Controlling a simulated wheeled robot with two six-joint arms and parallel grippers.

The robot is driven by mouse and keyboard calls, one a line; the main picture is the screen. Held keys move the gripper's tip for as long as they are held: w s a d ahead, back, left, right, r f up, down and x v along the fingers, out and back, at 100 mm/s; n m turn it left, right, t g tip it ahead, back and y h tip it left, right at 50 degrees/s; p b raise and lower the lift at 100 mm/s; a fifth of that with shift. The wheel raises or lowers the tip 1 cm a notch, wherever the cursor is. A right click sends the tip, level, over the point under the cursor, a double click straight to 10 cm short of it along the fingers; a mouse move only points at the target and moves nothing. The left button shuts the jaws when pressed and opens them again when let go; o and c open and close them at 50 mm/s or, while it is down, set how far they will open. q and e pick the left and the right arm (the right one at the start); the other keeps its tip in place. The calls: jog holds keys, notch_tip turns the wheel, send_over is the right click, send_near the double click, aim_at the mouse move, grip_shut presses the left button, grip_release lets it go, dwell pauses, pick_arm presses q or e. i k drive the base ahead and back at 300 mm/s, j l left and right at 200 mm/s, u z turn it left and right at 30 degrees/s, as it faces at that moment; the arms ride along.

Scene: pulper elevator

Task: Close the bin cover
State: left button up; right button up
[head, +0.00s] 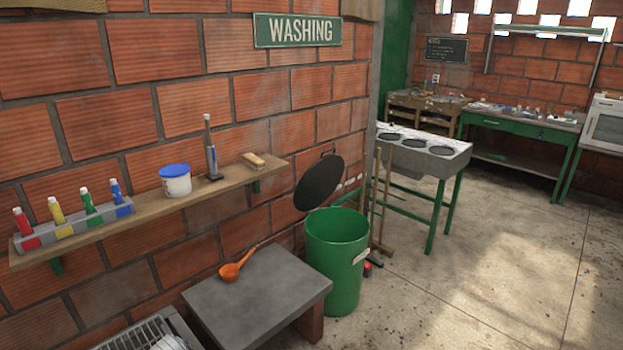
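The green bin (336,272) stands on the floor against the brick wall, near the middle of the head view. Its dark round cover (319,183) is open, tilted up above the bin's rim on the wall side. A small handle shows at the cover's upper edge. The bin's mouth is partly visible below the cover. Neither of my grippers shows in the head view.
A grey slab table (256,300) with an orange ladle (237,265) stands left of the bin. A wooden shelf (140,212) with bottles and a white tub runs along the wall. Wooden poles (381,200) lean just right of the bin. Floor in front right is clear.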

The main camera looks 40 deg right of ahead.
aim_at(321, 180)
jog(key=z, duration=1.3)
jog(key=i+z, duration=0.1)
jog(key=i, duration=0.95)
jog(key=i+u, duration=0.2)
jog(key=i, duration=0.25)
jog(key=i+l+u, duration=0.25)
jog(key=i, duration=0.15)
jog(key=i+l+u, duration=0.2)
jog(key=i, duration=0.25)
